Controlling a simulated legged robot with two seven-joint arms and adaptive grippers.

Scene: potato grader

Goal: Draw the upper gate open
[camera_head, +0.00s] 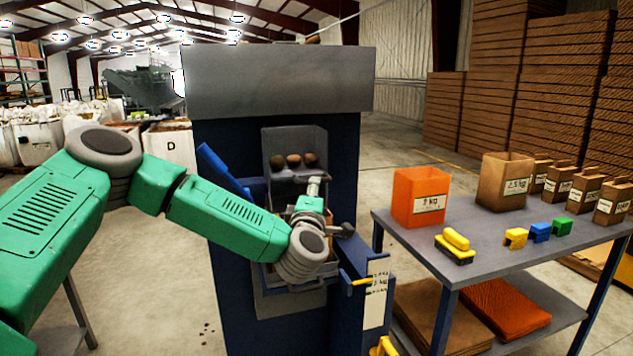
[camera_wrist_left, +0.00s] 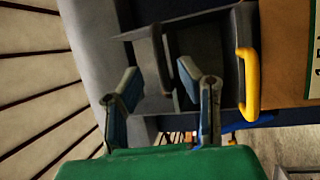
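The grader (camera_head: 280,82) is a tall dark blue machine with a grey top. A grey hopper (camera_head: 296,140) in its front shows several potatoes (camera_head: 293,160). My left gripper (camera_head: 314,190) is in front of the machine, just below the potatoes; its wrist covers much of the front. In the left wrist view the gripper (camera_wrist_left: 160,70) has its two fingers spread apart, beside grey plates. A yellow handle (camera_wrist_left: 247,60) stands to the right of the fingers, apart from them. I cannot tell which part is the upper gate. My right gripper is not in view.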

